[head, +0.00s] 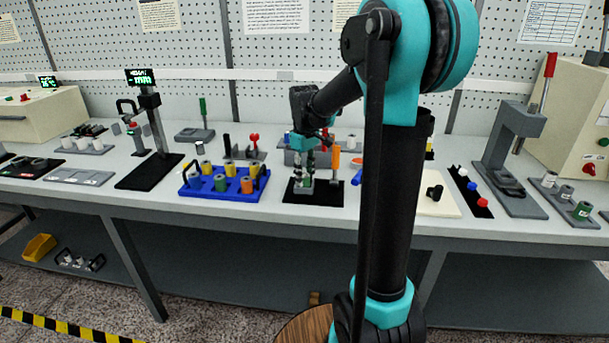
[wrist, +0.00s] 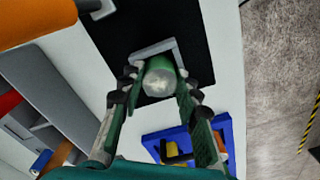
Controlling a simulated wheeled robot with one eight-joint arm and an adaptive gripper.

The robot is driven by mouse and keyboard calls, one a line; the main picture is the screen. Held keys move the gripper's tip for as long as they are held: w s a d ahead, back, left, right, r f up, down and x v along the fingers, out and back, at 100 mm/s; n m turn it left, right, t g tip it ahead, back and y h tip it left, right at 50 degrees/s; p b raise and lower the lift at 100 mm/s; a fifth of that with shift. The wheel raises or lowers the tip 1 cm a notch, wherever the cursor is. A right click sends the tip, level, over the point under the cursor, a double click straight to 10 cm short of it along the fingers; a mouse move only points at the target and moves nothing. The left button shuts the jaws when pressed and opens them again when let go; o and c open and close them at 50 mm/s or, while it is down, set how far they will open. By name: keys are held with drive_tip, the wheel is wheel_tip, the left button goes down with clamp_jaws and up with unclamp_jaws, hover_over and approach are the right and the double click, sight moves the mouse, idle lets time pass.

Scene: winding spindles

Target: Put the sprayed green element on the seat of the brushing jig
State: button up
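The green element (wrist: 158,78) with a whitish, speckled top stands at the grey seat of the brushing jig (wrist: 168,45), whose raised edges show beside and behind it. Its green side also shows low between the fingers in the head view (head: 308,183). My gripper (wrist: 160,82) points down with one finger on each side of the element, and both pads appear to touch it. Whether the element rests fully on the seat is hidden. The jig stands on a black base plate (head: 330,197); an orange-handled part (head: 336,160) rises at its right.
A blue tray (head: 215,193) with yellow, green and orange elements stands just left of the jig. The table's front edge is close to the jig.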

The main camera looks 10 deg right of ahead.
sight(304, 175)
drive_tip(key=o, duration=0.4)
drive_tip(key=shift+c, duration=0.2)
wheel_tip(304, 175, up, 12)
drive_tip(key=shift+r, duration=0.15)
idle(0.4)
